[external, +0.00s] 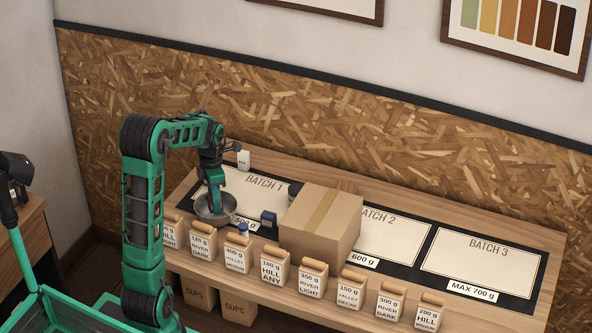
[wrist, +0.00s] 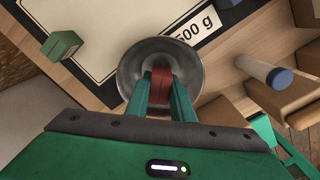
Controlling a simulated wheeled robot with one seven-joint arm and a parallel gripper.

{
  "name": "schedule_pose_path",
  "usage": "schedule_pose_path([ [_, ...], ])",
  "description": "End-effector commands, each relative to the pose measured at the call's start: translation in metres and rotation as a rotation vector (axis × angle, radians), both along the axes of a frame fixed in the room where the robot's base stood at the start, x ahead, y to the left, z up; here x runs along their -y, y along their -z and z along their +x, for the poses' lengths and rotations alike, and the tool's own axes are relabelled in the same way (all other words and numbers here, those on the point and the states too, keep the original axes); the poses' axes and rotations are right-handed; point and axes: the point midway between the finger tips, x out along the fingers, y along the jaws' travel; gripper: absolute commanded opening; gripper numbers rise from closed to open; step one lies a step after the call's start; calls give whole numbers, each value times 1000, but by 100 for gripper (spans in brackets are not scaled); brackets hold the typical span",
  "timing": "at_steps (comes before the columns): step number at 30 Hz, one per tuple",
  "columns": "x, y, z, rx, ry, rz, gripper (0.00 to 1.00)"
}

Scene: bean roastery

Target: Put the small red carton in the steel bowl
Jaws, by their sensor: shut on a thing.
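The steel bowl (external: 228,217) stands at the front left of the Batch 1 mat; it also shows in the wrist view (wrist: 128,72). The small red carton (wrist: 161,86) is between my fingertips in the wrist view, seen against the inside of the bowl. My gripper (wrist: 160,92) is shut on it. In the external view my gripper (external: 217,207) points down at the bowl, and the carton is hidden there. I cannot tell whether the carton touches the bowl's bottom.
A large cardboard box (external: 318,228) stands right of the bowl, with a small dark blue box (external: 268,219) between them. A blue-capped bottle (external: 243,230) and several labelled bags (external: 272,267) line the front. A small green box (wrist: 62,45) lies left of the bowl in the wrist view.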

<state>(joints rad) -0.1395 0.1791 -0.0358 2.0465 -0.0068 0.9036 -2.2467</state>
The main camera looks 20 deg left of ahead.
Motion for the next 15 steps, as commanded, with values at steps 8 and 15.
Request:
schedule_pose_path([
  [8, 0, 0, 0, 0, 0, 0, 43],
  [15, 0, 0, 0, 0, 0, 0, 43],
])
